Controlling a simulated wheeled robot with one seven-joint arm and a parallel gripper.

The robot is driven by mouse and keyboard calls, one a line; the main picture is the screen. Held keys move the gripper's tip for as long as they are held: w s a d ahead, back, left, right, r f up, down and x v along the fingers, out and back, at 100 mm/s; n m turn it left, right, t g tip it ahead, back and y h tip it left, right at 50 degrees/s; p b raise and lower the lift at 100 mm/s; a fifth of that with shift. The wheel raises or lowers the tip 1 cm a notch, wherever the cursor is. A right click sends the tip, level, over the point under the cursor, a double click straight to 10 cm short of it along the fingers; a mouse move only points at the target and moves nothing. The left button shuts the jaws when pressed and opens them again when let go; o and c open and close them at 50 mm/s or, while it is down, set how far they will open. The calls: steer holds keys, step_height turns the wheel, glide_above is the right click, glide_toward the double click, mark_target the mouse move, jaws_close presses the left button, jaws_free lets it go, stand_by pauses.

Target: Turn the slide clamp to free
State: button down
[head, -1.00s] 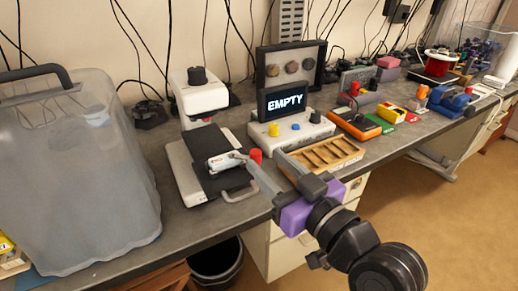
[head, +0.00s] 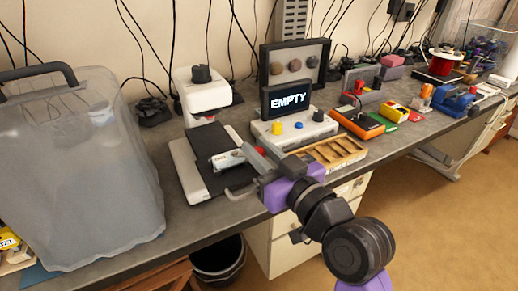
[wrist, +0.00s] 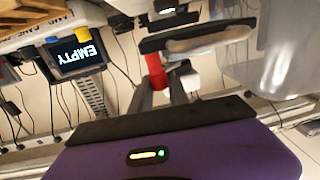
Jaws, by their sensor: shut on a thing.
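The slide clamp shows as a pale lever (head: 228,159) on the black stage (head: 203,178) of a white microscope-like stand (head: 200,95). Its red end piece (head: 261,150) is at the lever's right, largely covered by my gripper in the head view. My gripper (head: 258,160) reaches in from the lower right. In the wrist view the red piece (wrist: 155,72) sits between the two grey fingers (wrist: 160,92), which are shut on it. The exact contact is partly hidden.
A screen reading EMPTY (head: 287,97) stands on a white control box (head: 295,132) behind my gripper. A wooden slotted tray (head: 340,150) lies just right of it. A large translucent bin (head: 80,170) fills the left. The bench's front edge runs below my gripper.

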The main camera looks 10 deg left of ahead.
steer(key=shift+r+m+t+h+p, duration=0.1)
steer(key=shift+m+t+h+p, duration=0.25)
steer(key=shift+p, duration=0.4)
steer(key=shift+a+r+m+t+h+p, duration=0.1)
steer(key=shift+m+t+h+p, duration=0.4)
steer(key=shift+h+p, duration=0.5)
steer(key=shift+f+m+t+h+p, duration=0.2)
steer(key=shift+m+t+h+p, duration=0.4)
steer(key=shift+m+h, duration=0.7)
steer(key=m+h+b, duration=0.1)
steer(key=h+b, duration=0.1)
steer(key=shift+f+t+h, duration=0.15)
steer(key=shift+t+h, duration=0.2)
steer(key=m+h+b, duration=0.2)
steer(key=h+b, duration=0.1)
steer(key=shift+m+b, duration=0.25)
steer(key=shift+b, duration=0.1)
steer(key=m+h+b, duration=0.2)
steer(key=h, duration=0.1)
steer(key=shift+h+b, duration=0.3)
steer(key=shift+b, duration=0.1)
steer(key=shift+h, duration=0.3)
steer(key=c, duration=1.3)
jaws_free()
